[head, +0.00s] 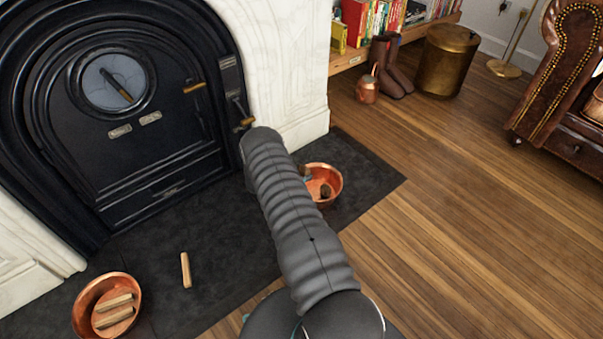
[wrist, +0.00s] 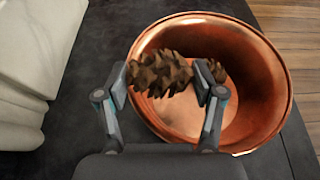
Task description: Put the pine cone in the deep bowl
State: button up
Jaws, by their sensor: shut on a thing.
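The brown, scaly pine cone (wrist: 160,74) is between the two fingers of my gripper (wrist: 161,90) in the wrist view. My gripper is shut on it, over the left part of a round copper bowl (wrist: 262,85). This bowl has high walls and looks deep. More brown scaly material (wrist: 218,70) shows beyond the right finger; I cannot tell whether it is the same cone or another piece. In the head view the bowl (head: 334,178) stands on the dark hearth, partly hidden by my arm, with something brown (head: 325,190) showing in it.
Another copper bowl (head: 80,305) with wood pieces (head: 113,302) stands at the lower left. A loose stick (head: 185,270) lies on the hearth (head: 225,275). The black stove (head: 160,170) and white marble surround (head: 290,70) are behind. Wooden floor (head: 450,210) is open to the right.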

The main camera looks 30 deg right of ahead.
jog(key=shift+f+b, duration=0.6)
jog(key=shift+b, duration=0.15)
jog(key=o, duration=0.8)
jog(key=shift+s+f, duration=0.1)
jog(key=shift+o, duration=0.2)
